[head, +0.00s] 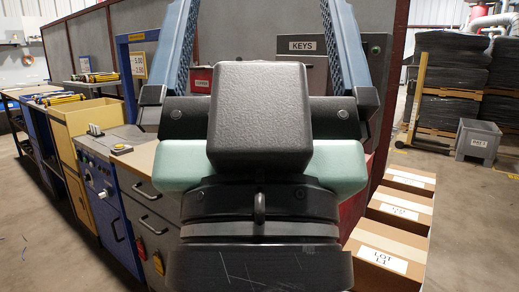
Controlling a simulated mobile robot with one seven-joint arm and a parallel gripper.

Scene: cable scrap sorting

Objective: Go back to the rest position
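My gripper (260,10) fills the middle of the head view, close to the camera. Its two blue, ridged fingers stand wide apart and run up past the top edge, so their tips are cut off. Nothing is seen between them. The dark housing with pale green sides hides much of what lies behind. No cable scrap can be made out in the gripper.
A workbench with a blue cabinet (112,215) and grey drawers (150,222) runs along the left. Cardboard lot boxes (385,240) stand at the lower right. A grey crate (477,143) sits farther back by wrapped pallets (452,80). Floor is open at far left and right.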

